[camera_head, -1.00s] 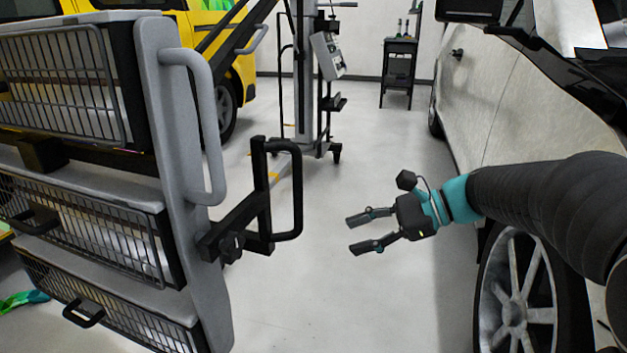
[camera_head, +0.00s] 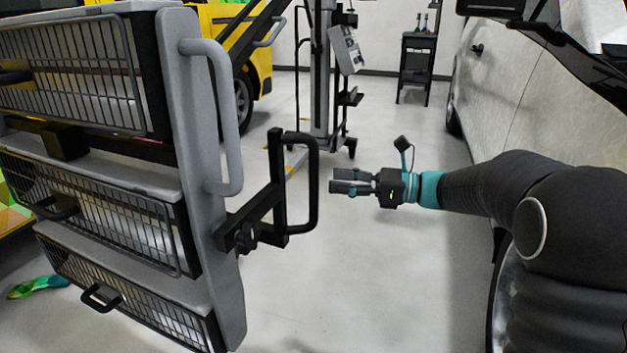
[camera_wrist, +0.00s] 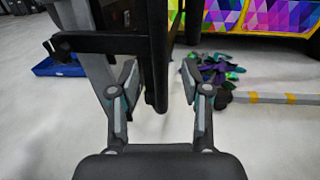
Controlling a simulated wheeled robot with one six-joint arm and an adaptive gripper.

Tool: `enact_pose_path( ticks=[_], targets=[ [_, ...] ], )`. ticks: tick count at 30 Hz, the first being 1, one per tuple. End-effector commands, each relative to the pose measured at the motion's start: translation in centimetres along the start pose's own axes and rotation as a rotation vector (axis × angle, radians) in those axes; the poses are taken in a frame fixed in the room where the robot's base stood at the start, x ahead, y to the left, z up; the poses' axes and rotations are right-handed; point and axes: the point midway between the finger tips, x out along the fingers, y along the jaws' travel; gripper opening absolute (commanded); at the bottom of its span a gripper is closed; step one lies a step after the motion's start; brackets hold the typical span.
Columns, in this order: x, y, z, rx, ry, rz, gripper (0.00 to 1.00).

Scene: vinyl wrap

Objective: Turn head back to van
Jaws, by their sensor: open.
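The heater head (camera_head: 205,170) is a grey frame with several stacked wire-grilled lamp units, filling the left of the head view. A black bracket with a looped black handle (camera_head: 314,185) sticks out from its right side. My gripper (camera_head: 335,182) is just right of this handle in the head view, fingers pointing left at it. In the wrist view, the open fingers (camera_wrist: 160,92) stand on either side of the lower end of a black upright bar (camera_wrist: 158,60), with nothing gripped. Contact cannot be told. The pale van (camera_head: 535,90) stands at the right, with a wheel partly hidden by my arm.
A yellow vehicle (camera_head: 255,85) stands behind the head, and a wheeled stand column (camera_head: 320,75) rises at the back. A small black cart (camera_head: 416,60) is by the far wall. Colourful scraps (camera_wrist: 212,75) lie on the floor. The floor between head and van is clear.

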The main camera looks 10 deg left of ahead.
Motion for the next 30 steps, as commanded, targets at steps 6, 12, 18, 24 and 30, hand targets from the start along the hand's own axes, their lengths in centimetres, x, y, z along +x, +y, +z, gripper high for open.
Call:
enact_pose_path(
  ticks=[6, 12, 18, 24, 30],
  targets=[
    [3.9, 0.1, -0.1, -0.001, 0.000, 0.002, 0.47],
    [5.8, 0.0, -0.1, 0.000, 0.001, 0.001, 0.47],
    [6.3, 0.0, 0.0, 0.000, 0.001, 0.000, 0.47],
    [6.3, 0.0, 0.0, 0.000, 0.001, 0.000, 0.45],
    [6.3, 0.0, 0.0, 0.000, 0.001, 0.000, 0.00]
  ],
)
